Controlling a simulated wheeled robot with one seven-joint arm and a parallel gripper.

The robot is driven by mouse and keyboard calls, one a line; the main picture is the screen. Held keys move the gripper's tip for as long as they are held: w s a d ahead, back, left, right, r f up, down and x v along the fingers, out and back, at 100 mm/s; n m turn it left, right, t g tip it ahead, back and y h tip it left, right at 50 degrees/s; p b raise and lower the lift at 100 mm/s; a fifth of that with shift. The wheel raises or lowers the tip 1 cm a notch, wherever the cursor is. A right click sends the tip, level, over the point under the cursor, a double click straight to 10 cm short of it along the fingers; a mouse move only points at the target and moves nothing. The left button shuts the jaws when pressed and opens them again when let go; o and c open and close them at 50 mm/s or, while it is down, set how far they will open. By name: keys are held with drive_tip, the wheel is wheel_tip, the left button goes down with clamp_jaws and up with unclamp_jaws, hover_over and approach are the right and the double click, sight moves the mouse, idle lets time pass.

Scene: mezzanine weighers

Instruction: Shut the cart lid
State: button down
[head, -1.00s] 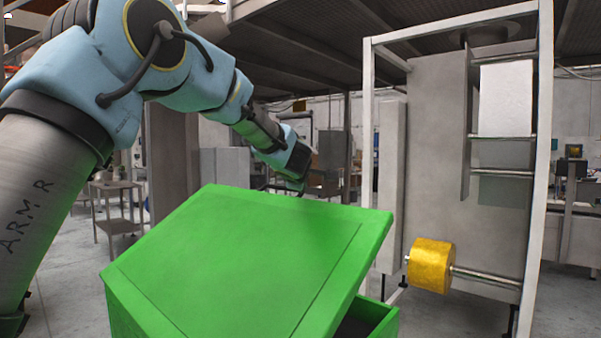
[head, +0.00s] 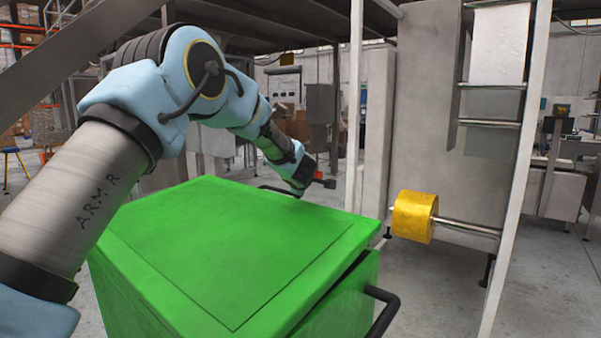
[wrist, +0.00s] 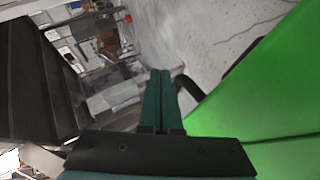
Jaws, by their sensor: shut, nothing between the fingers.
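The green cart lid (head: 215,250) lies almost flat on top of the green cart body (head: 345,300). A thin dark gap shows between the lid's right edge and the body. My gripper (head: 299,192) is at the lid's far edge, low beside a black bar handle (head: 275,189); whether it touches the lid cannot be told. In the wrist view, my gripper's two teal fingers (wrist: 161,75) are together with nothing between them. A green cart surface (wrist: 265,115) fills the right side there, with a black handle (wrist: 189,86) beside the fingertips.
Another black handle (head: 385,310) sticks out from the cart's near right side. A yellow roll (head: 414,216) on a metal rod stands right of the cart, on a machine with a pale upright post (head: 515,190). Grey floor (head: 430,290) is clear between them.

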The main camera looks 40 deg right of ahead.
wheel_tip(320, 180, down, 7)
drive_tip(key=d+b, duration=0.1)
drive_tip(key=b, duration=0.1)
drive_tip(key=shift+w+r, duration=0.1)
drive_tip(key=shift+r, duration=0.1)
